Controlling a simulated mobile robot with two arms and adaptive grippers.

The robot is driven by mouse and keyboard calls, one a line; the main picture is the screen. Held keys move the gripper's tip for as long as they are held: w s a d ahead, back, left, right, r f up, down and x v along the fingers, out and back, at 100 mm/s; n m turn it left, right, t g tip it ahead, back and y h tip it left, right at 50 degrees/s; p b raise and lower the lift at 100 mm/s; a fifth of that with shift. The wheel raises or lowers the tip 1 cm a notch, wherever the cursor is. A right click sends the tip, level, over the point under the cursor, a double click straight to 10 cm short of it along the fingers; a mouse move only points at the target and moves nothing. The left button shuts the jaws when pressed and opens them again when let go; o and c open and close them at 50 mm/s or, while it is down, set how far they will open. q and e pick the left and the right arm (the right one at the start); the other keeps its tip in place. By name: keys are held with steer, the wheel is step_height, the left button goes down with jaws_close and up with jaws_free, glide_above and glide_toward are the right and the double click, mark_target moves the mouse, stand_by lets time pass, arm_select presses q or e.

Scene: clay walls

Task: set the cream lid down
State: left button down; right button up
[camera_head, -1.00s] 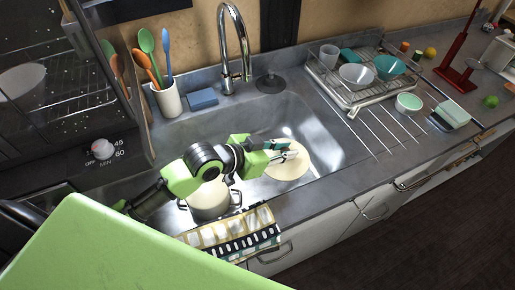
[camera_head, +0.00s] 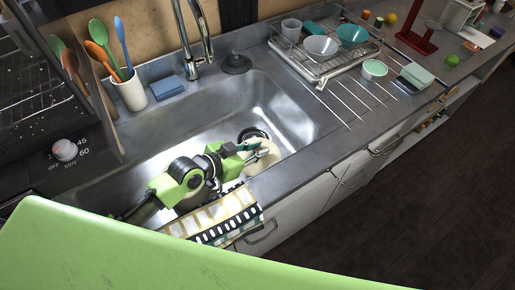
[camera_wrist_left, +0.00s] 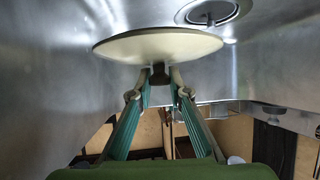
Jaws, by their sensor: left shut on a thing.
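The cream lid (camera_head: 264,157) is a pale round disc over the front right part of the sink, partly covered by the gripper. My left gripper (camera_head: 255,147) is shut on the lid's small dark knob (camera_wrist_left: 158,75). In the left wrist view the lid (camera_wrist_left: 158,46) spans the space beyond the fingertips, with its broad face toward the camera. My left gripper (camera_wrist_left: 159,78) has its fingers on both sides of the knob. I cannot tell whether the lid touches the sink floor. My right gripper is not in view.
The steel sink (camera_head: 283,100) surrounds the lid, with a drain (camera_wrist_left: 212,12) close by. A patterned cloth (camera_head: 222,216) hangs over the front edge. A tap (camera_head: 190,40) stands behind. A dish rack (camera_head: 322,68) is on the counter at right.

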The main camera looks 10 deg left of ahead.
arm_select(q)
steer(key=shift+f+b, duration=0.3)
steer(key=shift+f, duration=0.25)
steer(key=c, duration=2)
jaws_free()
steer(key=shift+o, duration=0.5)
steer(key=shift+r, duration=0.2)
steer(key=shift+r+p, duration=0.5)
steer(key=v, duration=1.2)
steer(key=shift+s+f, duration=0.1)
steer(key=shift+f, duration=0.1)
